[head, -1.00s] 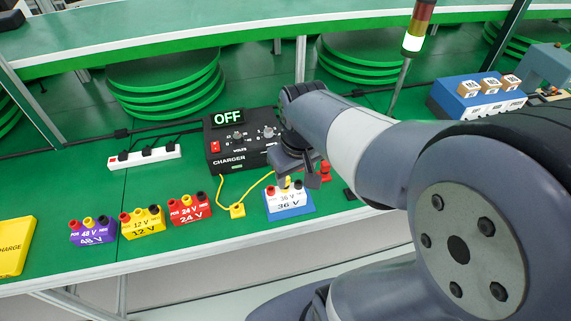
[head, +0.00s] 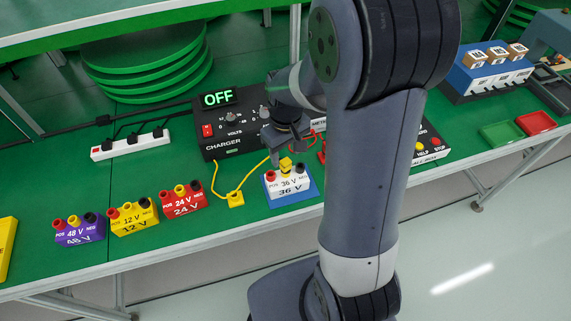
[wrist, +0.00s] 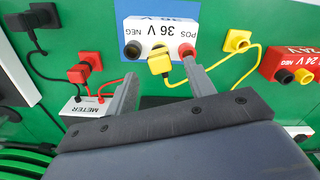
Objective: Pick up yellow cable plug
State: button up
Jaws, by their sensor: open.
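A yellow cable plug (head: 286,164) sits on the middle post of the white-and-blue 36 V block (head: 288,185), between its red and black posts. It also shows in the wrist view (wrist: 160,64), between the fingertips in the picture. My gripper (head: 287,151) is open and points down just above this block, fingers apart and empty. I cannot tell the exact gap to the plug. A second yellow cable plug (head: 236,199) lies on the green bench left of the block, also seen in the wrist view (wrist: 237,41). Yellow cable runs from it towards the charger.
The black charger (head: 228,130), reading OFF, stands behind the block. The 24 V (head: 183,203), 12 V (head: 134,219) and 48 V (head: 80,232) blocks stand to the left. A meter (wrist: 88,107) with red and black plugs is close by. A power strip (head: 130,145) lies behind.

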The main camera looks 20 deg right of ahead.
aim_at(286, 161)
jog(key=shift+w+f, duration=0.1)
jog(key=shift+f, duration=2.3)
jog(key=c, duration=1)
jog(key=shift+o, duration=0.2)
jog(key=shift+r, duration=0.1)
notch_tip(286, 161, up, 10)
